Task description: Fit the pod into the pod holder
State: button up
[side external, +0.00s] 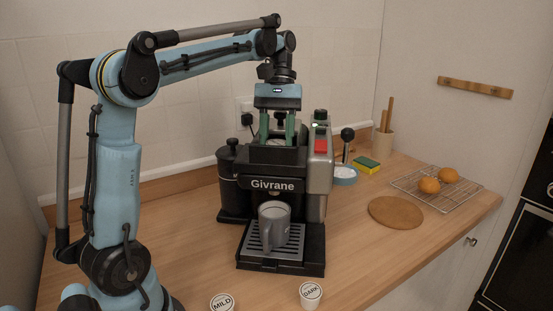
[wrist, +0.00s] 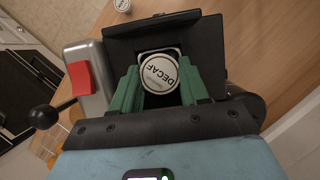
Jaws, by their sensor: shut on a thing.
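The pod (wrist: 159,74), with a white lid marked DECAF, shows between the two green fingers of my gripper (wrist: 160,70) in the wrist view. My gripper is shut on it, one finger at each side. The pod is over or in the dark opening in the top of the coffee machine (side external: 270,186). The pod holder is mostly hidden under the pod; a pale rim (wrist: 176,50) shows at the pod's edge. I cannot tell whether the pod is seated. In the side external view, my gripper (side external: 277,138) points down behind the machine's raised front edge, which hides the pod.
A grey mug (side external: 273,225) stands on the drip tray (side external: 258,256). Pods marked MILD (side external: 222,302) and DARK (side external: 311,294) stand in front. A red button (side external: 321,147) is on the machine's right side. A sponge (side external: 367,165), round board (side external: 396,212) and wire rack (side external: 462,199) are farther right.

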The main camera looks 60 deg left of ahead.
jog(key=shift+f, duration=0.1)
jog(key=o, duration=1)
jog(key=shift+v, duration=3.85)
jog(key=shift+s+d, duration=0.1)
jog(key=shift+f, duration=0.1)
jog(key=x, duration=0.7)
jog(key=shift+f, duration=0.15)
jog(key=shift+r, duration=0.45)
